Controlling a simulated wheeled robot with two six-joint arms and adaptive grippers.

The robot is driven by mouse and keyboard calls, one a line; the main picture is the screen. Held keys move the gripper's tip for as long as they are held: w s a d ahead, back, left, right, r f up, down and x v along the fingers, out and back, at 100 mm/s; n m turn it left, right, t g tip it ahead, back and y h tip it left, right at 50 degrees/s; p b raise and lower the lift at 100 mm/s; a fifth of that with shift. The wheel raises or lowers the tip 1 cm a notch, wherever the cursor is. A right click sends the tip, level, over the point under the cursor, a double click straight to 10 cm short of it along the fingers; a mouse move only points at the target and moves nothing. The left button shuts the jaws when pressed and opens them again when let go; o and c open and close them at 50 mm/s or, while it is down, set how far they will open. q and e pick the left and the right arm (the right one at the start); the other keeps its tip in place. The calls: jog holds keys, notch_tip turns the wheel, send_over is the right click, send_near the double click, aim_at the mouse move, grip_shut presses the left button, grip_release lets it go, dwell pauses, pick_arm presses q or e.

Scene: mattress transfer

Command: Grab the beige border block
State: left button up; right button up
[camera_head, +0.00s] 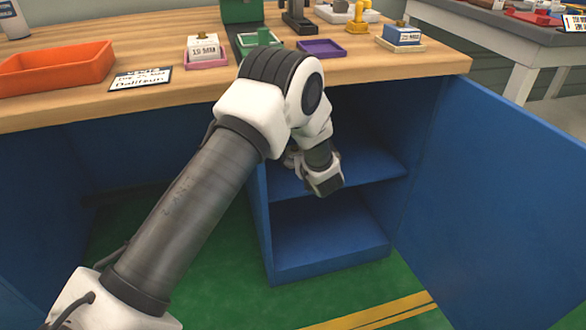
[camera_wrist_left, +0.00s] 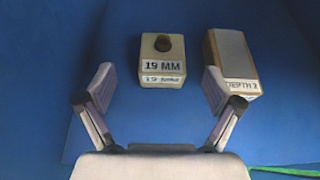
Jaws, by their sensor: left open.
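A small beige block (camera_wrist_left: 162,68) with a dark knob on top and a "19 MM" label stands on a blue surface in the left wrist view. A box with a pale top and tan edges (camera_wrist_left: 230,62), labelled "DEPTH 2", stands to its right. I cannot tell from the labels which one is the border block. My left gripper (camera_wrist_left: 158,88) is open and empty. The beige block lies ahead of the gap between its fingers, and the right finger overlaps the box's lower left side. In the head view my left arm reaches into the cabinet and hides the blocks. My right gripper is not in view.
The open blue cabinet has a middle shelf (camera_head: 375,172) and a lower compartment (camera_head: 325,230). Its open door (camera_head: 490,200) stands to the right.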

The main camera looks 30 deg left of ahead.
aim_at(295, 153)
pick_arm(q)
jog(key=b+x, duration=0.1)
jog(key=x, duration=0.2)
jog(key=b+x, duration=0.2)
jog(key=x, duration=0.1)
jog(key=shift+w+f, duration=0.25)
jog(key=shift+f, duration=0.25)
jog(key=shift+w+a, duration=0.15)
jog(key=shift+r, duration=0.15)
jog(key=c, duration=1.3)
